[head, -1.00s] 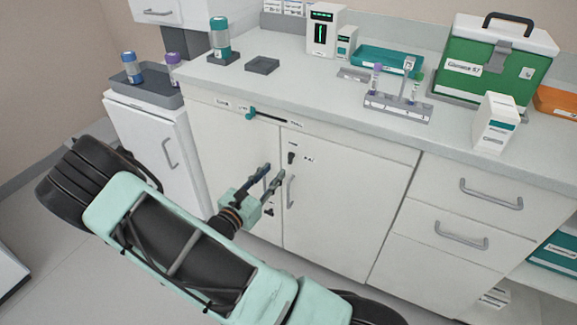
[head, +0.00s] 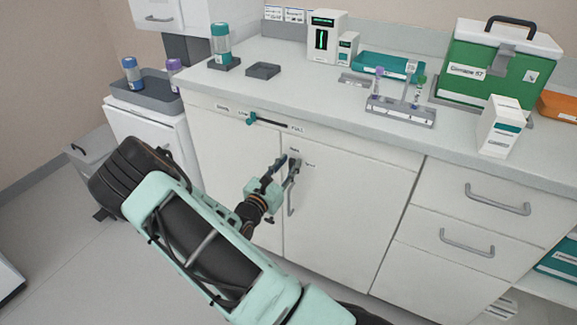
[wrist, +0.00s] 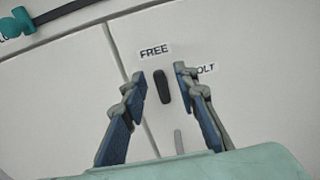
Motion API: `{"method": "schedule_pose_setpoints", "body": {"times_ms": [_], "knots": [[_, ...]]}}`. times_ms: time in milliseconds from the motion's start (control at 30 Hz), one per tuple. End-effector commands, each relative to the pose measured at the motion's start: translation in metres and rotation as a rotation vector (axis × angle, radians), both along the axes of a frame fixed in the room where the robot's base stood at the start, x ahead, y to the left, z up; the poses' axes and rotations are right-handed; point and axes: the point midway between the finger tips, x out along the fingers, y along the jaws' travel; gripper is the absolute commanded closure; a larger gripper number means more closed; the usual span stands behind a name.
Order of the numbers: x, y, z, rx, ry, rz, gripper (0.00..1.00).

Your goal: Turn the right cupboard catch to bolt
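The right cupboard catch is a small black knob (wrist: 162,87) on the right cupboard door (head: 345,205). In the wrist view it stands nearly upright, its upper end towards the FREE label (wrist: 154,51). The BOLT label (wrist: 207,69) is to its right, partly covered by a finger. My gripper (wrist: 160,78) is open, with one blue-padded finger on each side of the catch and visible gaps to both. In the head view my gripper (head: 287,163) is at the top of the door and mostly hides the catch. I cannot tell how far the fingertips are from the door face.
A door handle (head: 291,196) hangs below the catch. The counter above holds a tube rack (head: 400,112) and a green case (head: 490,70). Drawers with handles (head: 497,200) are at right.

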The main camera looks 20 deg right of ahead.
Motion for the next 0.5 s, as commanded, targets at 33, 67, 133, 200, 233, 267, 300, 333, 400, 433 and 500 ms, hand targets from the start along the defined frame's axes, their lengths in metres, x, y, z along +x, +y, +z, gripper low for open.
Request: {"method": "schedule_pose_setpoints", "body": {"times_ms": [33,67,133,200,233,267,300,333,400,433,500], "knots": [[0.0008,-0.0008,-0.0002,0.0,0.0,0.0,0.72],[0.001,-0.0009,-0.0002,0.0,0.0,0.0,0.72],[0.001,-0.0009,-0.0001,0.001,0.001,0.001,0.72],[0.0008,-0.0008,-0.0001,0.0,0.001,0.0,0.72],[0.0008,-0.0008,-0.0001,0.0,0.001,0.0,0.72],[0.0007,-0.0007,-0.0001,0.0,0.001,0.0,0.74],[0.0007,-0.0007,-0.0001,0.0,0.001,0.0,0.78],[0.0006,-0.0006,-0.0001,0.0,0.001,0.0,0.81],[0.0006,-0.0007,-0.0001,0.0,0.001,0.0,0.89],[0.0005,-0.0006,-0.0001,0.0,0.001,0.0,0.92],[0.0005,-0.0006,-0.0001,0.001,0.001,0.0,1.0]]}}
